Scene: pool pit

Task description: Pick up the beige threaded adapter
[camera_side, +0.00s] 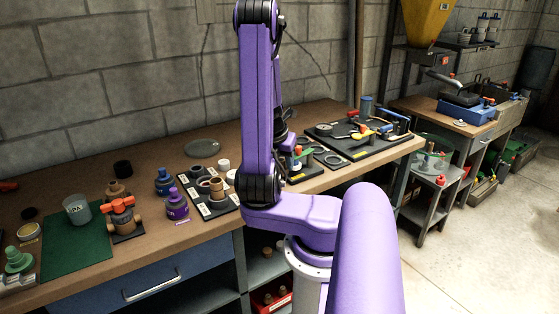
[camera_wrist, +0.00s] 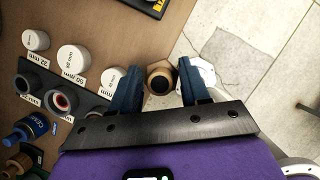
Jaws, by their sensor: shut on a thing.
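In the wrist view my gripper (camera_wrist: 160,84) has its two dark blue fingers closed on the sides of a beige ring-shaped fitting (camera_wrist: 159,69), which looks like the beige threaded adapter. I see its round end with a dark opening. Its threads cannot be made out. The bench edge and the floor show behind it. In the side view my arm hides the fingertips and the held fitting. A tan upright fitting (camera_side: 217,188) stands at the labelled black tray (camera_side: 222,208) there.
White caps (camera_wrist: 73,58) and grey couplings (camera_wrist: 62,100) sit by size labels at left in the wrist view. A purple bottle (camera_side: 177,205) and an orange-handled valve (camera_side: 122,212) stand left of the tray. A black board with tools (camera_side: 350,150) lies to the right.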

